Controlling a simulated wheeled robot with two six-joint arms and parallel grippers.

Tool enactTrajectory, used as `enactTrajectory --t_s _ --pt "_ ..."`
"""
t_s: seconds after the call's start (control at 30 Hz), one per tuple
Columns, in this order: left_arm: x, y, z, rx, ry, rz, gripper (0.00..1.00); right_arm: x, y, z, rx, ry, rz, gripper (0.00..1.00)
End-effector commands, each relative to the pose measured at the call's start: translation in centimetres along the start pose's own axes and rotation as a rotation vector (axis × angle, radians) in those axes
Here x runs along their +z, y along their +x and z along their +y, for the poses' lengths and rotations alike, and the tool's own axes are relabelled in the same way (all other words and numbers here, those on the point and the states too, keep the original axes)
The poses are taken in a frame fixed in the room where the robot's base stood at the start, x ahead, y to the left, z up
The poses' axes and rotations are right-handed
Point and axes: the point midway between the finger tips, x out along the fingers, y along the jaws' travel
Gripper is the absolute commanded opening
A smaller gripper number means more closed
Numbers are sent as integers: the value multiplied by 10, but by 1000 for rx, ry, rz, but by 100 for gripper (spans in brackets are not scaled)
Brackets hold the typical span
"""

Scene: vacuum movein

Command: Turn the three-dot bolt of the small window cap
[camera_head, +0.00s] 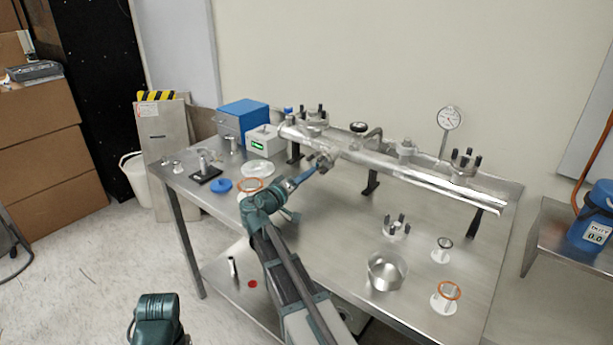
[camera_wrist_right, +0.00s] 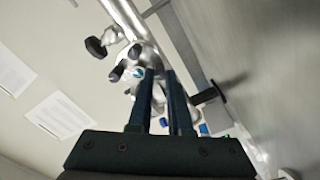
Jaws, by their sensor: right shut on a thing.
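The small window cap (camera_head: 325,158) is a round metal fitting on the near side of the silvery tube (camera_head: 400,170), with dark bolts around it. In the right wrist view the cap (camera_wrist_right: 146,58) shows dark bolt heads and a small blue mark. My right gripper (camera_head: 316,168) reaches the cap from the front left. In the wrist view its two fingers (camera_wrist_right: 161,74) are close together at the cap's edge, shut on a bolt there. The fingers hide most of that bolt, and I cannot read any dots on it. My left gripper is out of the head view.
A blue lid (camera_head: 221,185) and clear dish (camera_head: 258,169) lie left of the arm. A gauge (camera_head: 450,118) rises behind the tube.

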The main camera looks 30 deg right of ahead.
Motion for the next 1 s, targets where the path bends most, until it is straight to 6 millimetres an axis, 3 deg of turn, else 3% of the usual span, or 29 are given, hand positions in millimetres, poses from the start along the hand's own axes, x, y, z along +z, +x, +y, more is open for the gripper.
enactTrajectory --t_s 0.73,0.77,0.8,0.9,1.0 --pt "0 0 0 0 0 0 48 1 -1 0 -2 75 -3 0" --pt "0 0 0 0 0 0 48 1 -1 0 -2 75 -3 23" --pt "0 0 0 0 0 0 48 1 -1 0 -2 74 -3 30" --pt "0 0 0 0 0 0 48 1 0 0 -1 74 -2 48" --pt "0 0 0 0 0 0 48 1 0 0 -1 73 -2 48"
